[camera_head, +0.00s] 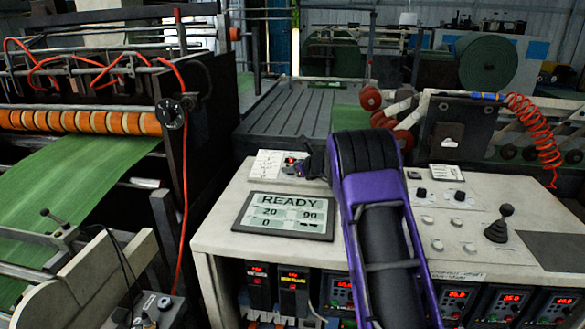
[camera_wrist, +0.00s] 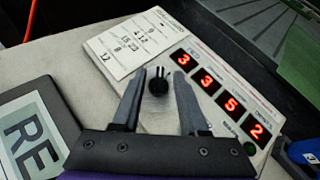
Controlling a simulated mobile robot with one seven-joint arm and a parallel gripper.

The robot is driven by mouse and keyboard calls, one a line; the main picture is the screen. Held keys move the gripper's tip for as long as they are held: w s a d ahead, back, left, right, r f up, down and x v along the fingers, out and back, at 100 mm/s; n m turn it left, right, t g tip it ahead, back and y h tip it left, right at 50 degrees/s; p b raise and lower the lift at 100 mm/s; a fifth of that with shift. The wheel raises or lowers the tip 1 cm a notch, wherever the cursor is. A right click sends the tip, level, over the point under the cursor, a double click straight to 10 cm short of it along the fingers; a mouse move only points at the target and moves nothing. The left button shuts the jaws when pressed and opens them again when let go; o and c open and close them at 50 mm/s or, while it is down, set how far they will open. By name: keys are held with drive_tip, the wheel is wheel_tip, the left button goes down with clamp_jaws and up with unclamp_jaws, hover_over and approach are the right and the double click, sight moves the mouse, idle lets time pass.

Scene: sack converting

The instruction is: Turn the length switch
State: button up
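The length switch, a small black knob (camera_wrist: 158,85), stands on a white panel (camera_wrist: 150,115) with a printed number card (camera_wrist: 135,42) and red digits (camera_wrist: 220,95) reading 3, 3, 5, 2. In the head view the panel (camera_head: 265,163) sits at the back left of the console; my gripper hides part of it, and I cannot make out the knob there. In the wrist view my gripper (camera_wrist: 161,76) is open, its two dark fingers on either side of the knob with gaps showing. I cannot tell how deep the fingertips reach.
A READY display (camera_head: 287,216) lies in front of the panel on the console top (camera_head: 225,225). To the right are small knobs (camera_head: 459,195) and a black joystick (camera_head: 499,225). A blue object (camera_wrist: 305,152) is at the wrist view's right edge.

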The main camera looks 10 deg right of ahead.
drive_tip(key=b+v, duration=0.1)
drive_tip(key=v, duration=1.6)
drive_tip(key=shift+s+r, duration=0.15)
drive_tip(key=shift+s, duration=0.05)
clamp_jaws()
idle(1.3)
